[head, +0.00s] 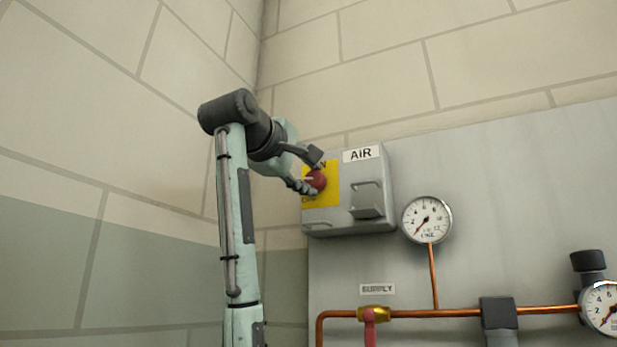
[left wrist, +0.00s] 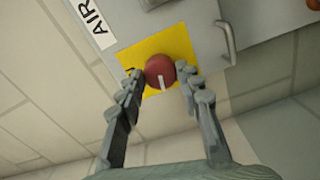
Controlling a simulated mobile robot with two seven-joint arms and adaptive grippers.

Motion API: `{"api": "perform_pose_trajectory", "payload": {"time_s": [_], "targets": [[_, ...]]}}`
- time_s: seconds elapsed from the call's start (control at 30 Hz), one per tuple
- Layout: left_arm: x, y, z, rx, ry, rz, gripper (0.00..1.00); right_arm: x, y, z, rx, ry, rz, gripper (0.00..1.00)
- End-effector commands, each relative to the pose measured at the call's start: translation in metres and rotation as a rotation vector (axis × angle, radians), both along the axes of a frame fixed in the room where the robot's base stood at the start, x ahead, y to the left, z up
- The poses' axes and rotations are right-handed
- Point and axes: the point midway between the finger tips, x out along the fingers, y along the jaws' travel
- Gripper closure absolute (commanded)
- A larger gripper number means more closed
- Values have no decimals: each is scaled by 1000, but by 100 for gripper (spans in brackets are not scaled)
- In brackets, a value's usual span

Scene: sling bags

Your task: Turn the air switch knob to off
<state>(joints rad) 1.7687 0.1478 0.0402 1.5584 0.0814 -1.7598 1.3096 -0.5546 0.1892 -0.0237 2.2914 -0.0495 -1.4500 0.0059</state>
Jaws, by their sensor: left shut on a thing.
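The air switch is a grey box (head: 375,171) with an AIR label, mounted on the grey panel in the head view. Its red round knob (head: 317,181) sits on a yellow plate (head: 333,187). In the left wrist view the knob (left wrist: 160,71) shows a white pointer mark on its near side. My left gripper (left wrist: 161,82) has one finger on each side of the knob and is shut on it. In the head view the left gripper (head: 311,172) covers part of the knob and of the plate's lettering. My right gripper is not in view.
A pressure gauge (head: 427,219) stands right of the box on a copper pipe (head: 434,275). Below are a SUPPLY label (head: 377,289) and a valve with a red handle (head: 370,328). A second gauge (head: 601,308) is at the right edge. A tiled wall (head: 110,110) stands close on the left.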

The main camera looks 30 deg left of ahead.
Motion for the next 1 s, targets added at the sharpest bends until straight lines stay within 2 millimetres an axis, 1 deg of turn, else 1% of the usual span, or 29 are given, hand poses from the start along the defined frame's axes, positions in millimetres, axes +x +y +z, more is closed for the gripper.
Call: {"api": "perform_pose_trajectory", "payload": {"time_s": [0.2, 0.4, 0.97, 1.0], "targets": [[0, 0, 0, -129, -6, -1, 94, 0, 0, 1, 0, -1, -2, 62], [0, 0, 0, -196, -9, 1, 94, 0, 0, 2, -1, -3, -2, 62], [0, 1, 0, -226, -11, 2, 94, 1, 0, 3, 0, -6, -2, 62], [0, 1, 0, -226, -11, 2, 63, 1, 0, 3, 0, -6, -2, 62]]}}
